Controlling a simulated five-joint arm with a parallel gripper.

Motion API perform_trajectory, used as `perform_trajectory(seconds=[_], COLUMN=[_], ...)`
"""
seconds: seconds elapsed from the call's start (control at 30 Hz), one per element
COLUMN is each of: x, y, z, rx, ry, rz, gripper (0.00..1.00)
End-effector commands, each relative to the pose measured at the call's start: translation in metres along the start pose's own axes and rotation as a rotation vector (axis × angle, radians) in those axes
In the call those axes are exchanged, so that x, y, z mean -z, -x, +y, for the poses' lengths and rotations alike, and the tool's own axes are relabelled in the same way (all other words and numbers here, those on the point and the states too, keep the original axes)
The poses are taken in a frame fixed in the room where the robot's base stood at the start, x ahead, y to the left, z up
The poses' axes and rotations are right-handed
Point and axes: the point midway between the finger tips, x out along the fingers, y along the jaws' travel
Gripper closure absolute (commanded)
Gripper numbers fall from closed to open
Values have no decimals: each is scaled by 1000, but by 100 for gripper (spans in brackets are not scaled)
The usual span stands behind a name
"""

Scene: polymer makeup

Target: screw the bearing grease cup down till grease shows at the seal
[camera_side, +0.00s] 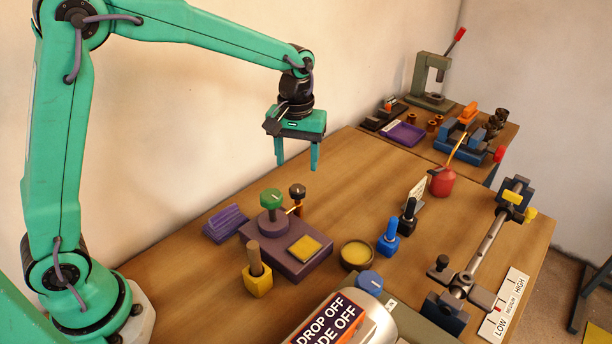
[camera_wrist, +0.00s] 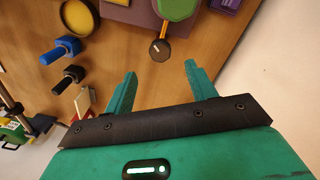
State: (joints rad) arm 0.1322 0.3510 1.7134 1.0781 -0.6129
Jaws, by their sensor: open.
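A purple block (camera_side: 262,247) stands on the bench and carries a green knob (camera_side: 271,200) on a round purple boss. A dark round knob (camera_side: 297,191) on a copper-coloured stem stands at its back right. I cannot tell for sure which of these is the bearing grease cup, and no seal or grease at one can be made out. My gripper (camera_side: 297,160) is open and empty, pointing down above and behind the block. In the wrist view the dark knob (camera_wrist: 160,49) lies just beyond the fingertips (camera_wrist: 160,70), with the green knob (camera_wrist: 178,8) at the top edge.
A purple ribbed rack (camera_side: 226,223) stands left of the block. A yellow holder (camera_side: 257,280), a round tin (camera_side: 356,254), blue (camera_side: 388,238) and black (camera_side: 408,216) handled tools, and a red oil can (camera_side: 442,180) stand around. A shaft rig (camera_side: 486,250) is at right.

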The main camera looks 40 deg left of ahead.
Motion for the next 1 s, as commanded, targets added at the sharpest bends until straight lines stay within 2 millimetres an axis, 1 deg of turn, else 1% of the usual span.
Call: perform_trajectory(seconds=[0.13, 0.27, 0.6, 0.73, 0.9, 1.0], x=[0, 0, -1, 0, 0, 0], y=[-4, -14, -54, -67, -76, -78], z=[0, 0, -1, 0, 0, 0], rx=[0, 1, 1, 1, 0, -1], ry=[0, -1, -1, -1, -1, -1], rz=[0, -1, -2, -1, 0, 1], gripper=[44, 44, 44, 44, 44, 44])
